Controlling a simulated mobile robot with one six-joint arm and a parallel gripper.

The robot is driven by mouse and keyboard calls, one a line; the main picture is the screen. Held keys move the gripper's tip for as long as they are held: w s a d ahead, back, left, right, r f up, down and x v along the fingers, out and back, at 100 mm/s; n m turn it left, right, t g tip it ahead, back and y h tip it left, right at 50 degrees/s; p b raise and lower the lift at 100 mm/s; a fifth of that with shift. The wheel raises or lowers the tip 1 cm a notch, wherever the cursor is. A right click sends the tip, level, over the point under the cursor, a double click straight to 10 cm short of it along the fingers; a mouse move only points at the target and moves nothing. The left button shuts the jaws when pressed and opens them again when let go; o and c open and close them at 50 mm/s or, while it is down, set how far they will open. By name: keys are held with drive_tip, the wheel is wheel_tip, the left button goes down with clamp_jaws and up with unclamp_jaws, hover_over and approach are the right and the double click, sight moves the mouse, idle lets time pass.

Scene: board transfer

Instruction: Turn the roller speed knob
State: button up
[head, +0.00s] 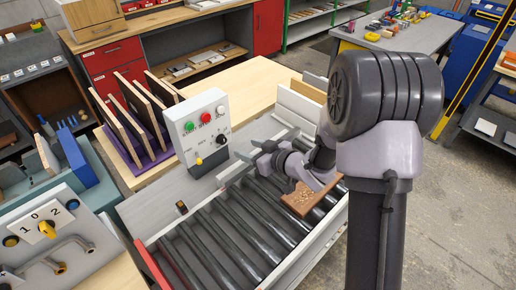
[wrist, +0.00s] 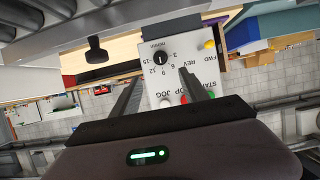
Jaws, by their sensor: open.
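The roller speed knob (head: 222,139) is a small black dial on the front of a light grey control box (head: 190,133) beside the roller conveyor. In the wrist view the knob (wrist: 160,60) appears upside down, with a white pointer mark and numbers around it. My gripper (head: 250,156) is just right of the box and apart from it. In the wrist view my gripper's fingers (wrist: 160,76) are open and empty, spread to either side below the knob. Nothing hides the knob there.
The box also carries a green button (head: 189,126), a red button (head: 206,117) and a yellow selector (head: 199,161). A brown board (head: 306,198) lies over the conveyor rollers (head: 224,231) beneath my arm. A purple rack (head: 140,152) holds upright boards behind the box.

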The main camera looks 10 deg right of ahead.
drive_tip(key=v, duration=0.4)
drive_tip(key=shift+s+d+p, duration=0.1)
drive_tip(key=shift+s+p, duration=0.1)
drive_tip(key=shift+p, duration=0.1)
drive_tip(key=d+r+m+h+b, duration=0.3)
drive_tip(key=d+r+m+h, duration=0.1)
drive_tip(key=d+r+h, duration=0.25)
drive_tip(key=s+d+r+m+g+h+b, duration=0.15)
drive_tip(key=s+m, duration=0.25)
drive_tip(key=s, duration=0.6)
drive_tip(key=s+a+m+g+y+b, duration=0.1)
drive_tip(key=s+a, duration=0.3)
drive_tip(key=s, duration=0.5)
drive_tip(key=s+a+m+g+y+b, duration=0.1)
drive_tip(key=s+a+m+g, duration=0.1)
drive_tip(key=s, duration=0.7)
drive_tip(key=shift+a+f+g+y, duration=0.25)
drive_tip(key=shift+a+g, duration=0.2)
drive_tip(key=shift+a, duration=0.55)
